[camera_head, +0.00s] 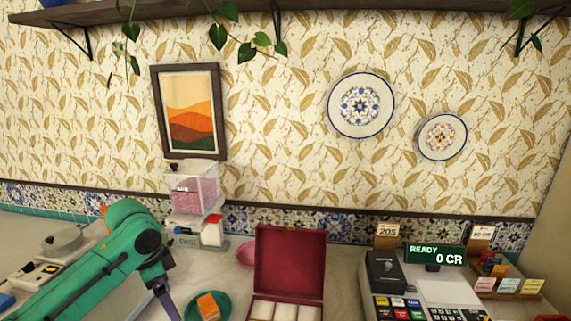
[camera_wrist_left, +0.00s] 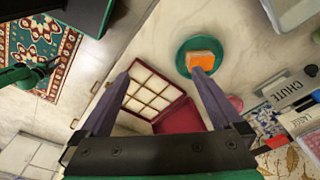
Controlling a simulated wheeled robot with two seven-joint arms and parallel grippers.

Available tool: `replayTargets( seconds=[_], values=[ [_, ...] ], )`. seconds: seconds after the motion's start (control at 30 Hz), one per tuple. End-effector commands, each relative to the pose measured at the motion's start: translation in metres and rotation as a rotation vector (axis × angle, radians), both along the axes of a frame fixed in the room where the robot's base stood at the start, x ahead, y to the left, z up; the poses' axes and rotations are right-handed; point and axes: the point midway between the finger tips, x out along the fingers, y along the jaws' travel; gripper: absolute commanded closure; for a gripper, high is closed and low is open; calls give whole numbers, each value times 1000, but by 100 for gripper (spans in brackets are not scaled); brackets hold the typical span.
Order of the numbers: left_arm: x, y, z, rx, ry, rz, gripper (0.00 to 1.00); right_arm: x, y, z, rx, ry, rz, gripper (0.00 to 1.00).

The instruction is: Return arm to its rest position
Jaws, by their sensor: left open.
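My green left arm (camera_head: 95,262) comes in from the left in the head view and bends down at its wrist. Its left gripper (camera_head: 165,300) points down, left of the green dish (camera_head: 222,301), and its fingertips are cut off by the lower edge. In the wrist view the left gripper (camera_wrist_left: 160,76) is open, its two purple fingers wide apart with nothing held between them. Beyond the fingers lies an open red box (camera_wrist_left: 180,117) with several pale compartments.
The green dish holds an orange block (camera_head: 208,306). The red box's raised lid (camera_head: 289,262) stands at the middle of the counter. A clear dispenser (camera_head: 194,190) stands behind the arm. A card terminal (camera_head: 385,272) and register (camera_head: 447,292) occupy the right. A patterned rug (camera_wrist_left: 40,50) lies on the floor.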

Motion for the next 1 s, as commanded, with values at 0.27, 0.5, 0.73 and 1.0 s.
replayTargets(
  seconds=[0.27, 0.5, 0.73, 1.0],
  values=[
    [-6, -27, -31, -9, -16, -23, 0, 6, 2, 0, 3, -11, 0, 50],
    [-20, -65, -69, -47, -49, -26, 0, 16, 3, 1, 5, -27, -1, 50],
    [-53, -104, -111, -137, -104, 59, 0, 12, 2, 1, 4, -21, -1, 50],
    [-111, -97, -147, -205, -163, 376, 0, 6, 2, 1, 3, -11, -2, 50]
  ],
)
